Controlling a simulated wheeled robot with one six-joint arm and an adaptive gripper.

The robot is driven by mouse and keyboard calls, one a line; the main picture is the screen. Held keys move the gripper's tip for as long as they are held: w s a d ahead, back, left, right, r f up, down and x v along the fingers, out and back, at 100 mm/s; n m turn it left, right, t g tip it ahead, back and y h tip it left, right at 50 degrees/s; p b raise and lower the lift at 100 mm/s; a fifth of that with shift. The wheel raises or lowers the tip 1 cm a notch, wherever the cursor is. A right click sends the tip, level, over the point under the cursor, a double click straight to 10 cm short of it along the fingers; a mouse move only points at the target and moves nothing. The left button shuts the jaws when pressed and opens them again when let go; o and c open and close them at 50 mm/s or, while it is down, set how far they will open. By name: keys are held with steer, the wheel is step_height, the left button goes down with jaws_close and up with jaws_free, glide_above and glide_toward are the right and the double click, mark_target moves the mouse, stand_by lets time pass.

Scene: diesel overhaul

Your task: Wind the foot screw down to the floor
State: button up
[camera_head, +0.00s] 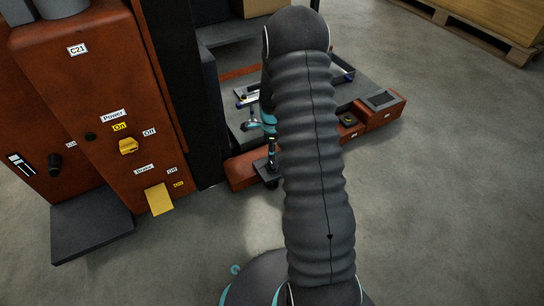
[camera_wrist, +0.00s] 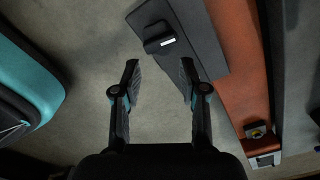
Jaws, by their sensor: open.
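A black bar-shaped knob with a white mark, which looks like the foot screw's head (camera_wrist: 157,40), sits on a dark grey plate (camera_wrist: 205,55) in the wrist view. The plate joins the side of an orange-red frame. In the head view the same plate (camera_head: 267,171) juts from the frame's front edge, low over the floor. My gripper (camera_wrist: 160,72) is open and empty. In the wrist view the knob shows just past the fingertips, roughly in line with the gap between them. My arm hides part of the frame in the head view. The screw's lower end cannot be made out.
The orange-red frame (camera_head: 243,170) holds a grey tray area with parts. A box with a yellow button (camera_head: 348,121) sits on its right side. An orange cabinet (camera_head: 95,100) with switches stands at the left. A wooden pallet (camera_head: 490,35) lies far right. Floor in front is clear.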

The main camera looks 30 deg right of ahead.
mark_target(272, 164)
steer(key=n, duration=0.5)
steer(key=shift+f+n, duration=0.25)
steer(key=shift+n, duration=0.05)
steer(key=n, duration=0.5)
steer(key=shift+f, duration=0.25)
steer(key=n, duration=0.5)
steer(key=shift+f+n+b, duration=0.3)
steer(key=shift+b, duration=0.05)
steer(key=n, duration=0.5)
steer(key=shift+f+n+b, duration=0.25)
steer(key=shift+n+b, duration=0.05)
steer(key=shift+n, duration=0.1)
steer(key=shift+f+b, duration=0.5)
steer(key=shift+f, duration=0.25)
steer(key=shift+f, duration=0.2)
steer(key=shift+f, duration=1.45)
